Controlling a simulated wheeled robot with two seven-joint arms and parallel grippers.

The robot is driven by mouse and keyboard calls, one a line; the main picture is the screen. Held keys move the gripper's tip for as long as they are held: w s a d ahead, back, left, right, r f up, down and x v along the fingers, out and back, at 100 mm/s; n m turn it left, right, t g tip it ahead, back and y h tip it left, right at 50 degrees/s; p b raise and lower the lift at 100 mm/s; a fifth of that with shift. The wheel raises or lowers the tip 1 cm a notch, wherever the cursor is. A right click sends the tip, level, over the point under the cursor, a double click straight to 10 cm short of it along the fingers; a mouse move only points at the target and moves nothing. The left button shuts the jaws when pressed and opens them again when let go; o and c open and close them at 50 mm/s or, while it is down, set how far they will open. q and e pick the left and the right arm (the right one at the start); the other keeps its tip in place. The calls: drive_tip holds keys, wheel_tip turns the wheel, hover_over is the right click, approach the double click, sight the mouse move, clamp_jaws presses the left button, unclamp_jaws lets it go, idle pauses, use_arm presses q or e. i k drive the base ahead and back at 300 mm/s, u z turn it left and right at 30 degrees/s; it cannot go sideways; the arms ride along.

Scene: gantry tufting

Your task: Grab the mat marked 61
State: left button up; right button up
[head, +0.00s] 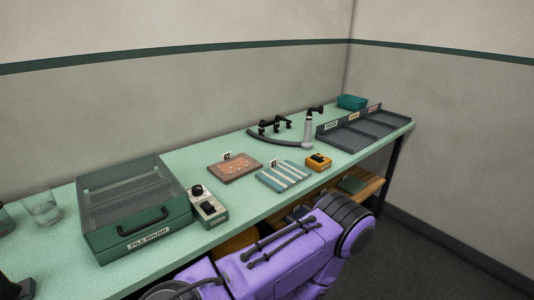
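Two flat mats lie side by side on the green bench (255,213). One is a reddish-brown mat (236,170) with pale specks. The other is a teal and white striped mat (285,177), just right of it. A small white tag with a dark mark stands at the back edge of each mat. The marks are too small to read, so I cannot tell which mat is 61. My purple arm shows in front of the bench. Neither of my grippers is in view.
A green PILE BRUSH case (135,210) and a control box (208,207) stand left of the mats. An orange box (318,162) sits right of them. A curved black rack and grey post stand behind. A dark divided tray (360,132) and teal bin (352,102) are far right.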

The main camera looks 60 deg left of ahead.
sight(281, 177)
drive_tip(key=u, duration=1.45)
